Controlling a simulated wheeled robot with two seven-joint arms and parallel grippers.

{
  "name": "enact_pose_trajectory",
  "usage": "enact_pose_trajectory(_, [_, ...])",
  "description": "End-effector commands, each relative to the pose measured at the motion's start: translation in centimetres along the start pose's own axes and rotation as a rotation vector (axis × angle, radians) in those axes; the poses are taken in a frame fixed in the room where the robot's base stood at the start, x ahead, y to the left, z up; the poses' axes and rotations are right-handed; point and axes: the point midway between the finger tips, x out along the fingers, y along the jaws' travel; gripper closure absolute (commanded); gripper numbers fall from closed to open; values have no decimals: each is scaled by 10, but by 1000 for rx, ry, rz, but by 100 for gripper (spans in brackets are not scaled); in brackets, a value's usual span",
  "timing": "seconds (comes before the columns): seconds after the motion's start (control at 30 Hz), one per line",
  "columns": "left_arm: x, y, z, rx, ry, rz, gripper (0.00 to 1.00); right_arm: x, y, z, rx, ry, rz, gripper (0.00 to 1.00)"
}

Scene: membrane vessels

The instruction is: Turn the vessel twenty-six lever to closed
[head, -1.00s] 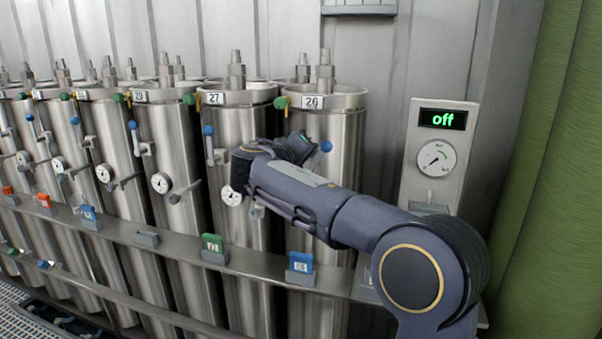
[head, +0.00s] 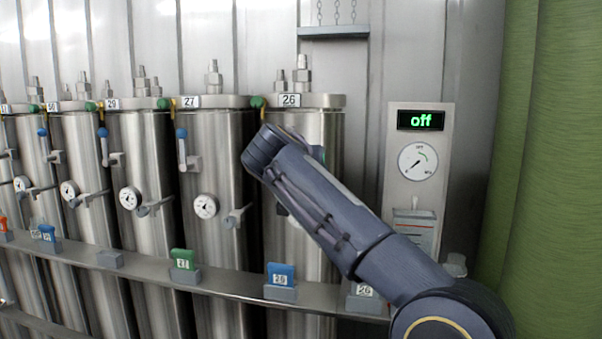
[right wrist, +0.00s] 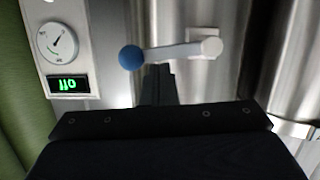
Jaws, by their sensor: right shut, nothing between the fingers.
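Vessel twenty-six (head: 320,130) is the steel cylinder at the right end of the row, with a "26" label (head: 290,100) near its top. In the right wrist view, which is upside down, its lever (right wrist: 172,52) lies nearly level. The lever's blue ball (right wrist: 131,57) points toward the "off" panel. My right gripper (right wrist: 158,72) is shut and empty, its fingertips right at the lever's handle near the ball; I cannot tell if they touch. In the head view my right arm hides the lever and fingers. My left gripper is not in view.
A panel (head: 414,170) with an "off" display and a dial is right of the vessel. A rail (head: 220,285) with numbered tags, including a blue one (head: 280,273), crosses in front of the vessels. Vessel 27 (head: 212,140) stands close on the left. A green curtain-like surface (head: 525,150) borders the right.

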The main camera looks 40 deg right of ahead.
Motion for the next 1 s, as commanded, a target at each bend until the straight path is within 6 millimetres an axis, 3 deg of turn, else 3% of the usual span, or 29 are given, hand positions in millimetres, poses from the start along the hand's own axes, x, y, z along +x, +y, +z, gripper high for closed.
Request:
enact_pose_trajectory(0.2, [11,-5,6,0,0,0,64,2,2,6,74,0,-18,100])
enact_pose_trajectory(0.8, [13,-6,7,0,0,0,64,1,3,6,102,0,-26,100])
enact_pose_trajectory(1.0, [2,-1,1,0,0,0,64,1,8,-9,104,0,-25,100])
